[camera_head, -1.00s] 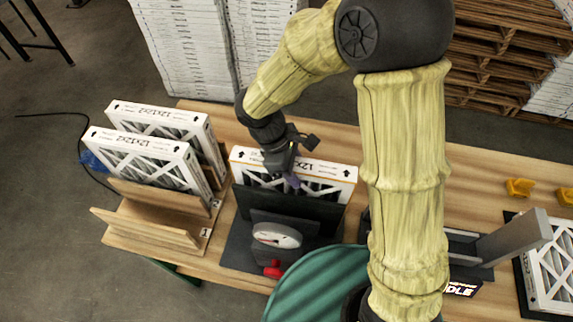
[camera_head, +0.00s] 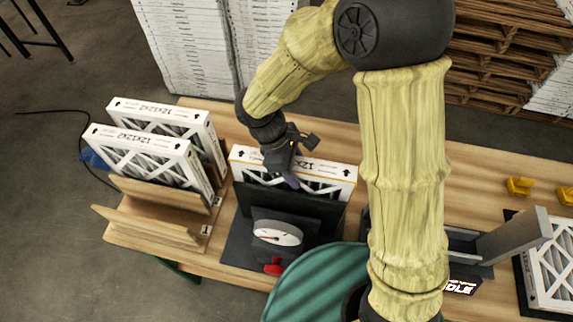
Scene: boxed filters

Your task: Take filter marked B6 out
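A white-framed filter (camera_head: 318,170) with an orange-edged top stands upright in a dark fixture (camera_head: 290,213) with a round dial gauge (camera_head: 278,234) and a red knob (camera_head: 273,268). My gripper (camera_head: 284,178) is at the left part of this filter's top edge, pointing down. Its fingers are small and partly hidden, so I cannot tell whether they are closed on the frame. Two more white filters, a front one (camera_head: 140,140) and a rear one (camera_head: 165,112), stand in a wooden rack (camera_head: 150,225) at the left. No B6 mark is readable on any filter.
Another filter (camera_head: 552,275) lies at the right edge beside a grey upright plate (camera_head: 515,237). Yellow blocks (camera_head: 519,186) sit on the wooden table (camera_head: 480,165) at the right. My arm crosses the middle and hides part of the table. Pallets (camera_head: 500,60) stand behind.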

